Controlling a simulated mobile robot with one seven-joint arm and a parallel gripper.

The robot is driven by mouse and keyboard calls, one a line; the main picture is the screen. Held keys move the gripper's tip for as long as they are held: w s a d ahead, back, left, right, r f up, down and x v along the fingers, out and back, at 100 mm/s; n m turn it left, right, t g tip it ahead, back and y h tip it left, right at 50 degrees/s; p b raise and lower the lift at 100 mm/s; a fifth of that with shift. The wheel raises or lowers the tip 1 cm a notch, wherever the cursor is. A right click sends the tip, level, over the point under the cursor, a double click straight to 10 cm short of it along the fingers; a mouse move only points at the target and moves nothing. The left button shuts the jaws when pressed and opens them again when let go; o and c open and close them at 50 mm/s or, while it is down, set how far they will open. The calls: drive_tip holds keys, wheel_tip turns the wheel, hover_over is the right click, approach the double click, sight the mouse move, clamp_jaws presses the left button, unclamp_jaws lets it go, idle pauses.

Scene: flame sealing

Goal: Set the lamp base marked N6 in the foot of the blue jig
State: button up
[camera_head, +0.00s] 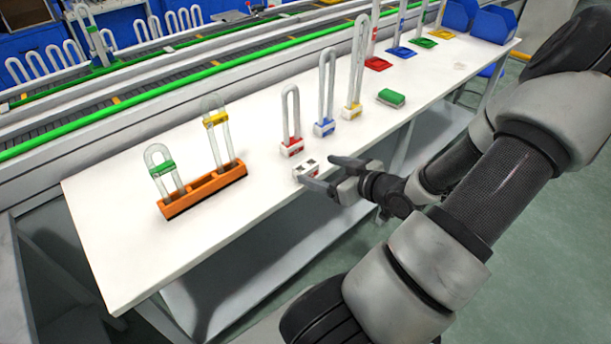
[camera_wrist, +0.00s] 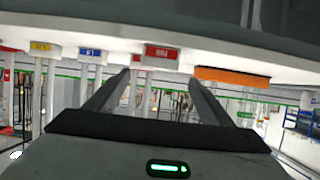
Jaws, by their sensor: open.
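The lamp base marked N6 (camera_head: 307,166) is a small white block with dark holes on top, standing on the table near its front edge. In the wrist view, which is upside down, its red label (camera_wrist: 162,52) reads N6. My gripper (camera_head: 318,173) is open, its fingers pointing at the base. In the wrist view the label shows above and between the fingertips (camera_wrist: 159,76), with nothing held. The blue jig (camera_head: 400,52) stands far back on the table, a blue foot with a tall clear upright. The inside of its foot is too small to make out.
Lamps with red (camera_head: 291,150), blue (camera_head: 325,128) and yellow (camera_head: 352,112) bases stand in a row behind. An orange rack (camera_head: 205,190) holds two tubes at left. A green block (camera_head: 391,97) lies right. Red (camera_head: 377,64), green (camera_head: 424,43) and yellow (camera_head: 441,34) jigs flank the blue one.

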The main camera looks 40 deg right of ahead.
sight(305, 165)
drive_tip(key=b+x, duration=0.2)
drive_tip(key=x, duration=0.5)
drive_tip(key=shift+w+d+f, duration=0.15)
drive_tip(key=shift+f, duration=0.1)
drive_tip(key=shift+c, duration=0.3)
drive_tip(key=c, duration=1.2)
drive_tip(key=shift+o, duration=0.2)
drive_tip(key=shift+r, duration=0.15)
